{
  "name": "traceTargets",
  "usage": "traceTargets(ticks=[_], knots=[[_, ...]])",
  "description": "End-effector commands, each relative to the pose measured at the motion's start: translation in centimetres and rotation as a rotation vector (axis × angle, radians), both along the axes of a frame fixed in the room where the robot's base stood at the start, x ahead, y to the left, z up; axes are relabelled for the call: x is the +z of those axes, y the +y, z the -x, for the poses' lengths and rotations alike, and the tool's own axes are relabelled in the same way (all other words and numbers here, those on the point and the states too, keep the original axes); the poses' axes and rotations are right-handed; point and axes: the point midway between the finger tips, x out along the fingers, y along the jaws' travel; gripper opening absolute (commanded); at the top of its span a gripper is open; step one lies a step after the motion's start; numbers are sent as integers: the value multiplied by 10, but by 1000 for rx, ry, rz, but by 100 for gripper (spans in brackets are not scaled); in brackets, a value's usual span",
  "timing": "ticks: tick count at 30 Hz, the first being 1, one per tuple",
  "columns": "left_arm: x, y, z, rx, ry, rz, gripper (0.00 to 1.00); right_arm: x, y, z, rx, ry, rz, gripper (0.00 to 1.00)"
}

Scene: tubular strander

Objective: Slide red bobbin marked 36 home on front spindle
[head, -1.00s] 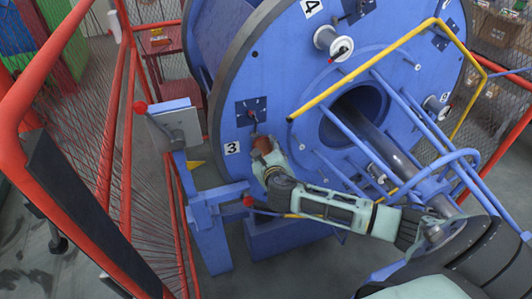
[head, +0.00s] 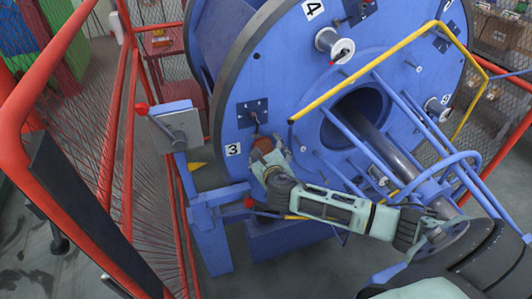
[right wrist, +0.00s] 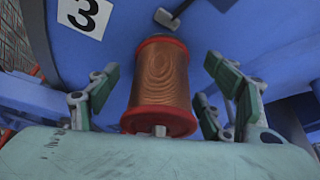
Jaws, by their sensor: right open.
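The red bobbin (right wrist: 160,85), with red flanges and copper-coloured wire, stands at the blue disc by the label 3 in the right wrist view. A short grey stub, seemingly the spindle end (right wrist: 159,130), shows at its near flange. In the head view the bobbin (head: 262,145) is partly hidden by my right gripper (head: 269,154). In the right wrist view my right gripper (right wrist: 160,88) is open, with its fingers apart on both sides of the bobbin and visible gaps. I cannot read the number 36 or see whether the far flange touches the disc. My left gripper is out of view.
The large blue disc (head: 290,75) carries other spindles, one with a pale spool (head: 334,45). A yellow rail (head: 365,70) and blue tubes run right of my gripper. A blue stand (head: 207,230) is below left, and a red guard frame (head: 125,120) stands at left.

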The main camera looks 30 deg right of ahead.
Motion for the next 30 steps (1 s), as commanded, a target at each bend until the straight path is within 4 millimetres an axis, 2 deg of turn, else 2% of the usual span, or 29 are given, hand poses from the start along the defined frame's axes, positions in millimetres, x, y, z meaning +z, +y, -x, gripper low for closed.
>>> traceTargets(ticks=[8,30], knots=[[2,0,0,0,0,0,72,1,0,1,0,1,1,73],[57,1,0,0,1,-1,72,23,22,51,0,2,0,73]])
